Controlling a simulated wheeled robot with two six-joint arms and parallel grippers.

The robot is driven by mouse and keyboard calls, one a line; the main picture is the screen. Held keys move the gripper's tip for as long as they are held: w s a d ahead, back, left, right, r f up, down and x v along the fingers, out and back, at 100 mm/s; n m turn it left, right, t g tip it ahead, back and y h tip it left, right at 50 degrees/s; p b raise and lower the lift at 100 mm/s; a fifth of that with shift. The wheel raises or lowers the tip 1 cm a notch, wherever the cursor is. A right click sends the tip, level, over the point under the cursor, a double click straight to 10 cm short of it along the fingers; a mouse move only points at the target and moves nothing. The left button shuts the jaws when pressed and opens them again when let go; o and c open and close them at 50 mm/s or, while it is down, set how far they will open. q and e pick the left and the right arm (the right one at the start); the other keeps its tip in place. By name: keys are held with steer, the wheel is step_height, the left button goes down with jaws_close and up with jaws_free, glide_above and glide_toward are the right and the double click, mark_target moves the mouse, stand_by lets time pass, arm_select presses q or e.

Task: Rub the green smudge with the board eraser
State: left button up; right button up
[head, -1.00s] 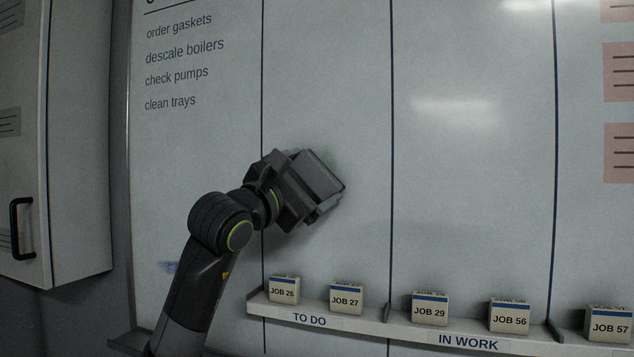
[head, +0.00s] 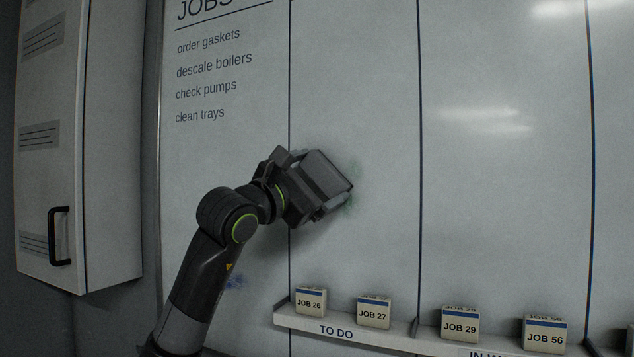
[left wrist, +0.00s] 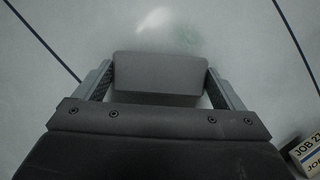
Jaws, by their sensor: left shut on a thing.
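My left gripper (head: 316,186) is at the whiteboard, right of the first vertical line. In the left wrist view its two fingers are shut on the board eraser (left wrist: 158,76), a plain dark grey block. The eraser is close against the board; I cannot tell if it touches. The green smudge (head: 354,171) is faint and shows at the gripper's right edge, partly hidden behind it. My right gripper is not in view.
A ledge (head: 400,340) below carries several job blocks, such as JOB 26 (head: 310,301) and JOB 27 (head: 373,312). A cabinet with a black handle (head: 59,236) stands at the left. The board right of the gripper is clear.

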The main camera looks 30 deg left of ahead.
arm_select(q)
steer(key=shift+w+d+b, duration=0.15)
steer(key=shift+d, duration=1.8)
steer(key=shift+w+d+b, duration=0.1)
steer(key=shift+d+b, duration=0.05)
steer(key=shift+d, duration=1.75)
steer(key=shift+s, duration=0.1)
steer(key=shift+s+d+b, duration=0.1)
steer(key=shift+s+b, duration=1.1)
steer(key=shift+s, duration=1.7)
steer(key=s+b, duration=0.1)
steer(key=s, duration=0.2)
steer(key=shift+d, duration=0.1)
